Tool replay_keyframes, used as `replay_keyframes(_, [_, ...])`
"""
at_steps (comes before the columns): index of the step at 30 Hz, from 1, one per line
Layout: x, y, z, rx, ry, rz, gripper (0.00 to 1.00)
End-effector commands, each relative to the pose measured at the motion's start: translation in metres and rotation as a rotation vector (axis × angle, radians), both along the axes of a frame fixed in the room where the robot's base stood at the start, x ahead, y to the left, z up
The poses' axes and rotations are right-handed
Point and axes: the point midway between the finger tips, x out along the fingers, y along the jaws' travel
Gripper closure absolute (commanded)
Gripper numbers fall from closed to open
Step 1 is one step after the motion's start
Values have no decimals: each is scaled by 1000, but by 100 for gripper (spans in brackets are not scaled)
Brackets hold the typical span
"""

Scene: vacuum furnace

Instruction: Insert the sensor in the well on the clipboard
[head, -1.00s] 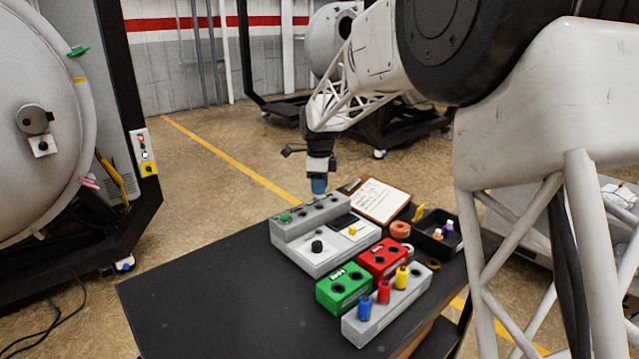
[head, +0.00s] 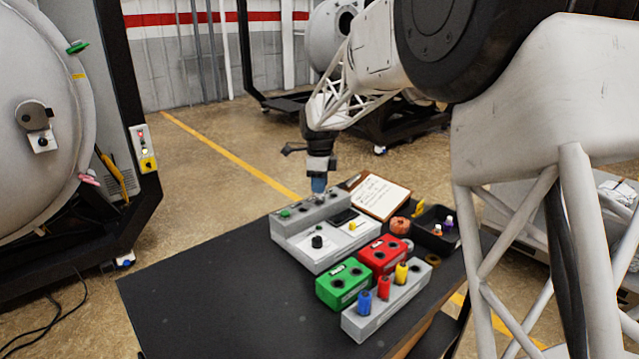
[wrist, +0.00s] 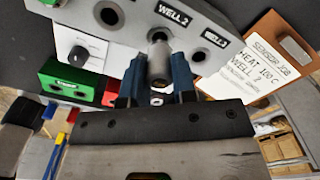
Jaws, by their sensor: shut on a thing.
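My gripper (wrist: 156,80) has blue fingers shut on a silver cylindrical sensor (wrist: 158,58). In the wrist view the sensor's end is at the hole beside the "WELL 2" label (wrist: 171,13) on the grey block (wrist: 135,22). I cannot tell how deep its tip is. The "WELL 3" label (wrist: 214,38) and its hole lie to the right.
A green box (head: 343,286), a red box (head: 383,258) and a grey rack (head: 388,316) with blue, red and yellow plugs stand in front. A black bin (head: 436,232) with small bottles is at right. The left of the black table (head: 205,300) is clear.

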Motion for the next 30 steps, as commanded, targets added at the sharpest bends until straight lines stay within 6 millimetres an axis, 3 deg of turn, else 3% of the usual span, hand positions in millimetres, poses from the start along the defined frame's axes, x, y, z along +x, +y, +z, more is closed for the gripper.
replay_keyframes(30, [0,0,-16,0,0,0,97])
